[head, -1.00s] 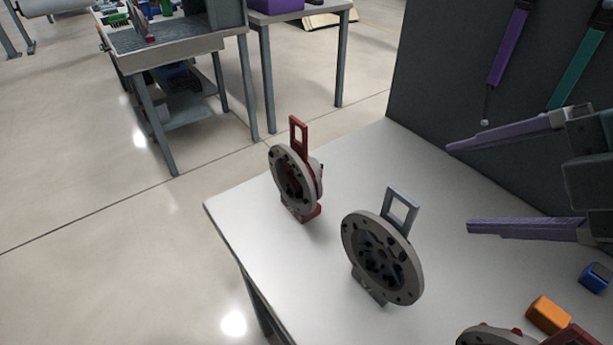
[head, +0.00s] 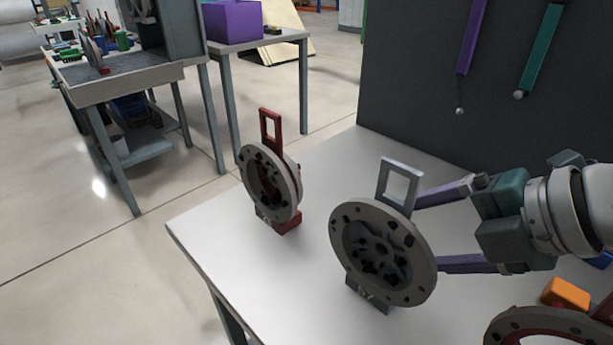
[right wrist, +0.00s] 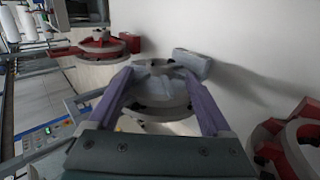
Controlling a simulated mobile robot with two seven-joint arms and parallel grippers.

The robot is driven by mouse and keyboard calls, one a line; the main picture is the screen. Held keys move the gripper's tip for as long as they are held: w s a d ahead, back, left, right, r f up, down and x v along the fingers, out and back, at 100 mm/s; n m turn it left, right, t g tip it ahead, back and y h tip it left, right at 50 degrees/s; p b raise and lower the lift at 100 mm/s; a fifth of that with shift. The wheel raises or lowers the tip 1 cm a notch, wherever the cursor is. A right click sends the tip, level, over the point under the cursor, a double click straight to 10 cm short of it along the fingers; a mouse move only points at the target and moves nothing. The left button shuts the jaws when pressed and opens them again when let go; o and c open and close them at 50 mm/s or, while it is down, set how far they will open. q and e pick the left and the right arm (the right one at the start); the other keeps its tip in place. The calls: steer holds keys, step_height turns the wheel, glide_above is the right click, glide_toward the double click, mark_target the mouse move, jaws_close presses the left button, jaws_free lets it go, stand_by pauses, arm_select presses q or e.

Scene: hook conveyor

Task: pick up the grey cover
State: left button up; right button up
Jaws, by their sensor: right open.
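The grey cover (head: 383,252) is a round flanged disc with a grey rectangular loop handle on top. It stands upright on a small block on the white table in the head view. My right gripper (head: 440,228) reaches in from the right with its purple fingers open. The fingers lie behind the cover, one near the handle's base and one lower, and their tips are hidden by it. In the right wrist view the grey cover (right wrist: 160,88) sits between the two spread fingers; I cannot tell whether they touch it. My left gripper is not in view.
A red-handled cover (head: 270,185) stands to the left on the white table (head: 320,165). Another round cover (head: 550,330) is at the lower right, near an orange block (head: 566,294). A dark panel (head: 420,100) rises behind the table.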

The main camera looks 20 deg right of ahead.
mark_target(390, 238)
steer(key=b+x, duration=0.1)
steer(key=x, duration=0.4)
steer(key=shift+w+a+f, duration=0.15)
steer(key=shift+a+f, duration=0.05)
steer(key=shift+c, duration=0.2)
jaws_close()
steer(key=shift+r, duration=0.1)
stand_by(0.3)
